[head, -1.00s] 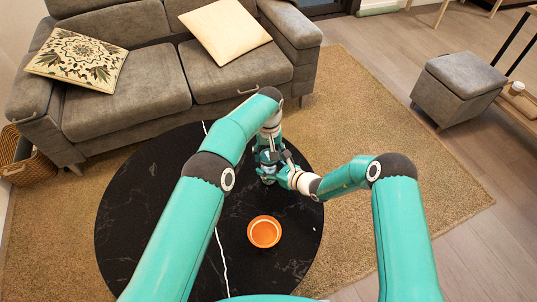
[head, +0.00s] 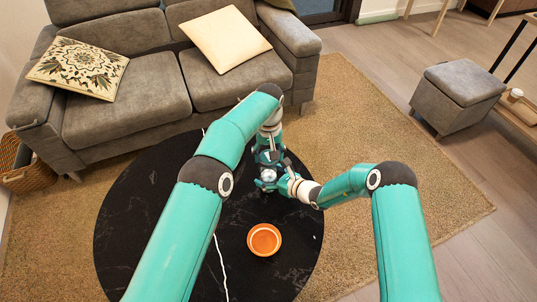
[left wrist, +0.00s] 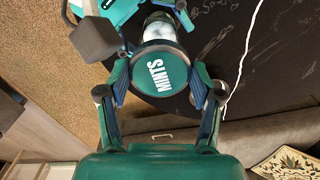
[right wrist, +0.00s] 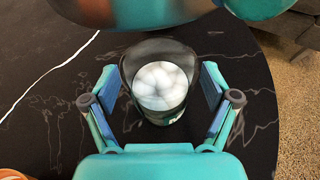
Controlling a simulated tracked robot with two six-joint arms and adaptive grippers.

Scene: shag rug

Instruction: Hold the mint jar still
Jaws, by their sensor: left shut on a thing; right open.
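The mint jar (head: 268,175) is a small clear jar of white mints above the black table. In the left wrist view its dark green end lettered MINTS (left wrist: 161,72) faces the camera. My left gripper (head: 268,156) is shut on it, with a finger on each side (left wrist: 160,84). In the right wrist view the jar's pale, mint-filled part (right wrist: 160,87) lies between the fingers of my right gripper (right wrist: 158,82). That gripper is open, with a gap on both sides of the jar. My left gripper partly hides the jar in the head view.
An orange bowl (head: 264,240) stands on the round black marbled table (head: 140,230), nearer to me than the jar. A thin white line crosses the table. A grey sofa (head: 120,105) is behind, and a grey footstool (head: 458,95) stands at the right.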

